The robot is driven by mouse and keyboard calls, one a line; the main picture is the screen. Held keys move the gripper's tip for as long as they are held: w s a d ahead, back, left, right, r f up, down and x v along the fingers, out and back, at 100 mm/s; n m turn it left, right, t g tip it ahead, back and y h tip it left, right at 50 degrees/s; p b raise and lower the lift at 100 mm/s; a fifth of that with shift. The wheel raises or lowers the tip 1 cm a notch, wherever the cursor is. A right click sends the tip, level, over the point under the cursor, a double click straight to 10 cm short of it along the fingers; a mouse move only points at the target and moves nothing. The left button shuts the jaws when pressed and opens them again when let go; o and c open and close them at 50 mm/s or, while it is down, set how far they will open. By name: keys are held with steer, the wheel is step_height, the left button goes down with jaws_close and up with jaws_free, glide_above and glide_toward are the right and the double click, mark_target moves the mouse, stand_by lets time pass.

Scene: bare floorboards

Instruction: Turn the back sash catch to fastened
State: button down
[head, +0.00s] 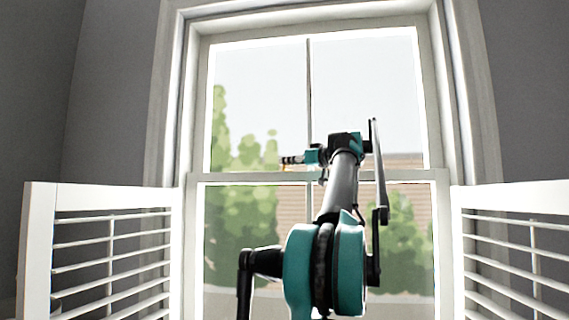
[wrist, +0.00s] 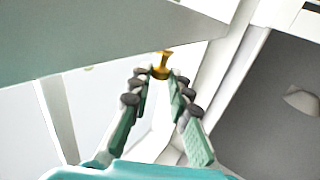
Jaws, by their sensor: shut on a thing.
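The brass sash catch (wrist: 161,62) shows in the wrist view at the top middle, by the white window rail. My gripper (wrist: 158,77) has its two green fingers converging on it, shut on its brass part. In the head view my gripper (head: 286,160) points left at the height of the meeting rail (head: 400,175), in front of the window. Only a small brass-coloured speck shows there by the fingertips. The fingers cover part of the catch, and I cannot tell which way its lever is turned.
The white sash window (head: 432,230) fills the middle, with trees and a brick wall beyond the glass. White louvred shutters stand open at the left (head: 100,195) and the right (head: 510,195). Grey walls lie on both sides.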

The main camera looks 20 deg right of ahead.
steer(key=shift+s+d+n+g+y, duration=0.1)
steer(key=shift+d+n+g+y, duration=0.3)
steer(key=shift+n+y, duration=0.25)
steer(key=shift+s+d+n+g+y, duration=0.1)
steer(key=shift+d+n+g+y, duration=0.25)
steer(key=shift+y, duration=0.5)
steer(key=c, duration=1.4)
jaws_free()
steer(key=shift+c, duration=0.2)
steer(key=v, duration=1.2)
steer(key=shift+w, duration=0.1)
